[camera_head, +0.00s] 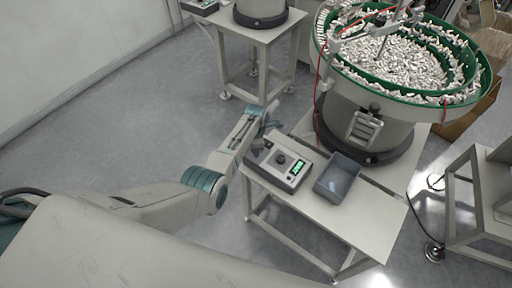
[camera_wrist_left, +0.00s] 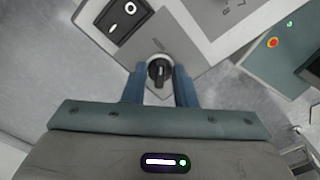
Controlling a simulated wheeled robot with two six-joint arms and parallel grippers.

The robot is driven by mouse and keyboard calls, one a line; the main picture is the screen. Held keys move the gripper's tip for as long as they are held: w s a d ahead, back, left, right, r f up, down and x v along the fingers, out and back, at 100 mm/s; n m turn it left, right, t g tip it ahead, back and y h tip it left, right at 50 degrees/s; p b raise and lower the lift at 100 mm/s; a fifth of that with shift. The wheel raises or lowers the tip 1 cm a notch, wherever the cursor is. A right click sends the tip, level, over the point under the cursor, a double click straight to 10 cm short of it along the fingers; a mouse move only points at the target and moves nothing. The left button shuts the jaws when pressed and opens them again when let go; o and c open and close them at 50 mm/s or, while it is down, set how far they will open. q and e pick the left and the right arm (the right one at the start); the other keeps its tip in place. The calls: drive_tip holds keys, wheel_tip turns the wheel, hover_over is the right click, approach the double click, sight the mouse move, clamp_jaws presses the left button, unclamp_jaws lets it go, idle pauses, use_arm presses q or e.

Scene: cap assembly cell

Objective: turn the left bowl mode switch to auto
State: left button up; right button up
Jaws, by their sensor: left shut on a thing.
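The left bowl mode switch (camera_wrist_left: 160,72) is a small black knob on a grey plate, seen in the left wrist view. My left gripper (camera_wrist_left: 159,88) has one blue finger on each side of the knob and is shut on it. In the head view, my left gripper (camera_head: 264,142) reaches in at the left end of the control box (camera_head: 272,171). The knob is hard to make out there, and I cannot read the switch's position marks. My right gripper is not in view.
A black rocker switch (camera_wrist_left: 124,21) sits close beside the knob. The box carries a dial and a green display (camera_head: 298,167). A grey-blue bin (camera_head: 338,179) stands to its right, and a green-rimmed bowl feeder (camera_head: 365,125) full of parts stands behind. The table's front right is clear.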

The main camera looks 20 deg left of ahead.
use_arm(q)
drive_tip(key=shift+n, duration=0.3)
drive_tip(key=o, duration=1)
drive_tip(key=shift+r, duration=0.1)
wheel_tip(320, 180, up, 11)
drive_tip(key=shift+f+b, duration=0.2)
drive_tip(key=shift+b, duration=0.15)
